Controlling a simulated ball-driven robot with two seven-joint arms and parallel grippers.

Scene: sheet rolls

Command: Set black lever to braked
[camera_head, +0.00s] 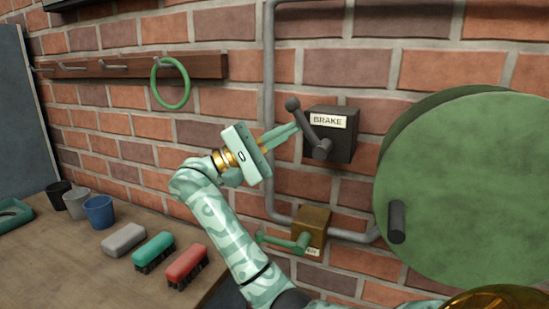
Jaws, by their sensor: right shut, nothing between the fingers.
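The black lever (305,124) is on a black box labelled BRAKE (336,134), mounted on the brick wall. Its round knob (292,104) points up and to the left from a pivot low on the box front. My right gripper (295,130) is shut and empty. Its fingertips are just left of the lever, below the knob; I cannot tell whether they touch it. My left gripper is not in view.
A brass box (312,229) with a green lever (284,242) is lower on the wall. A large green roll or drum (470,185) with a dark handle is right. A bench (75,255) at left holds several brushes and cups. A green ring (171,106) hangs from the rack.

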